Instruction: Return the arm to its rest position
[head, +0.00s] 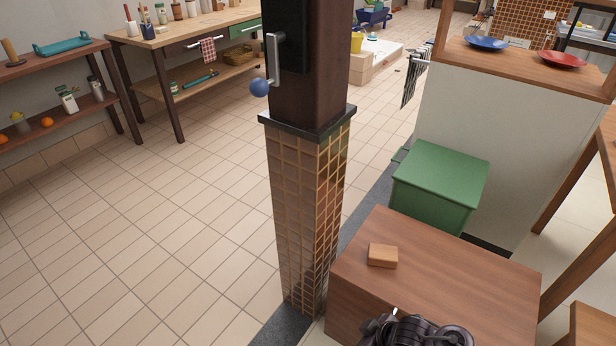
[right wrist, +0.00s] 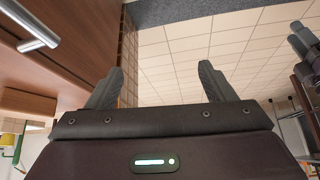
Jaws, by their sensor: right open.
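My right gripper (right wrist: 161,75) shows in the right wrist view with its two dark fingers spread apart. Nothing is between the fingers; floor tiles show through the gap. In the head view a black part of my arm (head: 417,331) shows at the bottom edge, in front of the brown wooden cabinet. The fingers do not show in the head view.
A tiled pillar (head: 310,210) stands left of the wooden cabinet (head: 450,262), which bears a small wooden block (head: 382,255). In the wrist view a metal handle (right wrist: 30,24) is at upper left. Open tiled floor lies left.

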